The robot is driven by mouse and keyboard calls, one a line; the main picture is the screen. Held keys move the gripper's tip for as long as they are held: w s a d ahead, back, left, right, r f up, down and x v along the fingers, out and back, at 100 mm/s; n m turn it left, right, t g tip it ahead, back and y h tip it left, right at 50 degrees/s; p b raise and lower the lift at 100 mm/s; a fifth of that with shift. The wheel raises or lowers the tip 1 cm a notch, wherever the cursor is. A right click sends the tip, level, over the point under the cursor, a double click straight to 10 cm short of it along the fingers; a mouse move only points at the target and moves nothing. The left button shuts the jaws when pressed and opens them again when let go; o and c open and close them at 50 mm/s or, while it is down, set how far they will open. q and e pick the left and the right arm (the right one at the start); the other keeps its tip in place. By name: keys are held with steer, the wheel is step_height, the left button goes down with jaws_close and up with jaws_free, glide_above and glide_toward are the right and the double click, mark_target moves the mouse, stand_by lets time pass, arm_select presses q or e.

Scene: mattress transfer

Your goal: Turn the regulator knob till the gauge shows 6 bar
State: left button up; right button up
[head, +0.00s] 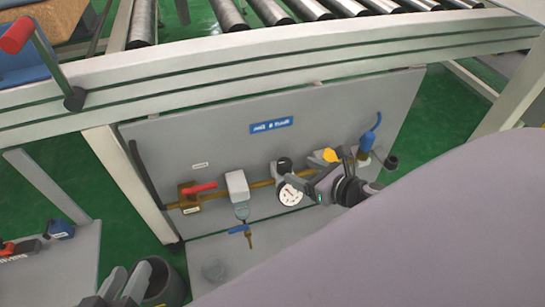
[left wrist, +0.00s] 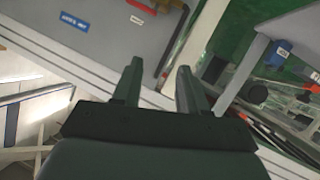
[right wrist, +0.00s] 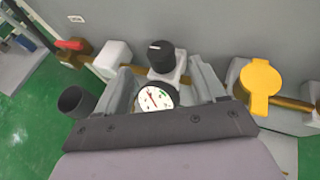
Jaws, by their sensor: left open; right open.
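The black regulator knob (head: 284,164) sits on the brass pipe along the grey panel, with the round white gauge (head: 291,193) just below it. In the right wrist view the knob (right wrist: 161,54) stands upright beyond the gauge (right wrist: 157,98), both between the finger lines. The gauge's reading is too small to make out surely. My right gripper (right wrist: 164,76) is open, its fingers either side of the knob's line; I cannot tell whether they touch it. It comes from the right in the head view. My left gripper (head: 128,280) is open and empty at the lower left, away from the panel.
A red-handled valve (head: 199,189), a white-topped unit (head: 237,185) and a yellow lever (right wrist: 261,84) flank the regulator. A blue fitting (head: 368,139) stands to the right. The roller conveyor frame (head: 300,62) runs above the panel.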

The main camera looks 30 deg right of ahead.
mark_target(289, 165)
steer(key=shift+w, duration=0.25)
steer(key=shift+w+a+f+b, duration=0.1)
steer(key=shift+w+f+b, duration=0.2)
steer(key=shift+w, duration=0.2)
steer(key=b+x, duration=0.1)
steer(key=x, duration=0.2)
steer(key=shift+w+f, duration=0.2)
steer(key=shift+w, duration=0.15)
steer(key=shift+w+a+f+b, duration=0.15)
steer(key=shift+w+f+b, duration=0.1)
steer(key=shift+w+b, duration=0.25)
arm_select(q)
steer(key=shift+d+t, duration=0.1)
steer(key=shift+t, duration=0.3)
arm_select(e)
steer(key=shift+w, duration=0.35)
steer(key=shift+a, duration=0.1)
steer(key=c, duration=1)
